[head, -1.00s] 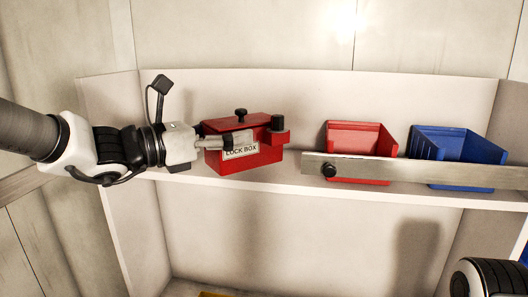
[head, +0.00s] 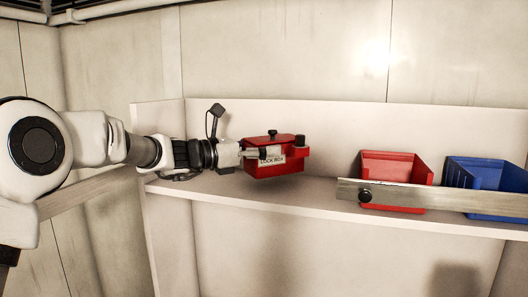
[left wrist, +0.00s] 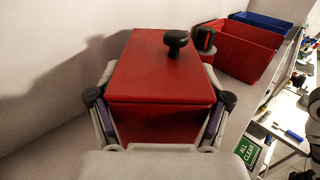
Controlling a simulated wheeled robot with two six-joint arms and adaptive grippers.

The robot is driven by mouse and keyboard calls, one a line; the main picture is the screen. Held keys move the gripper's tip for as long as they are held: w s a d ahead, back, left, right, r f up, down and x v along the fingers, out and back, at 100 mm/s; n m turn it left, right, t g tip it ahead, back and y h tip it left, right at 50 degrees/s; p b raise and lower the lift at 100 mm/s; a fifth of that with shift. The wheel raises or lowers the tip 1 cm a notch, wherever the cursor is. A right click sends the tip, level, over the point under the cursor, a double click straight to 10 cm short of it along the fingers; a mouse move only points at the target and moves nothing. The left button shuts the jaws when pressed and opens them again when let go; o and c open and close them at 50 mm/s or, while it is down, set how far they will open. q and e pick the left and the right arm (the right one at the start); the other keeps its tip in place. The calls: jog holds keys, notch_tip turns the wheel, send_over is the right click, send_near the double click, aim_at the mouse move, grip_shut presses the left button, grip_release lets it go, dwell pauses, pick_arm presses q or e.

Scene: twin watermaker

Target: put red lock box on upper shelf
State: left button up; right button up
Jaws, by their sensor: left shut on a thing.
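The red lock box (head: 272,168) has a black knob on its lid and a white "LOCK BOX" label on its front. My left gripper (head: 256,153) is shut on it, reaching in from the left. The box is upright over the left part of the upper shelf (head: 320,196); I cannot tell whether its base touches the board. In the left wrist view the fingers (left wrist: 160,103) hold the box (left wrist: 160,65) from both sides, and its underside is hidden. My right gripper is not in view.
A red open bin (head: 395,168) and a blue open bin (head: 487,176) stand on the shelf to the right, behind a metal bar (head: 440,196) along the front. Shelf between box and red bin is clear. The wrist view shows a cluttered bench (left wrist: 290,128) at right.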

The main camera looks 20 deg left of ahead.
aim_at(264, 162)
pick_arm(q)
notch_tip(264, 162, down, 3)
jog(key=shift+w+d+r+p, duration=0.1)
jog(key=shift+w+p, duration=0.05)
jog(key=shift+p, duration=0.35)
jog(key=shift+s, duration=0.4)
jog(key=shift+f+b, duration=0.2)
jog(key=shift+b, duration=0.15)
jog(key=o, duration=1.5)
jog(key=shift+o, duration=1)
jog(key=shift+w+f, duration=0.1)
jog(key=shift+w, duration=0.1)
jog(key=shift+s, duration=0.15)
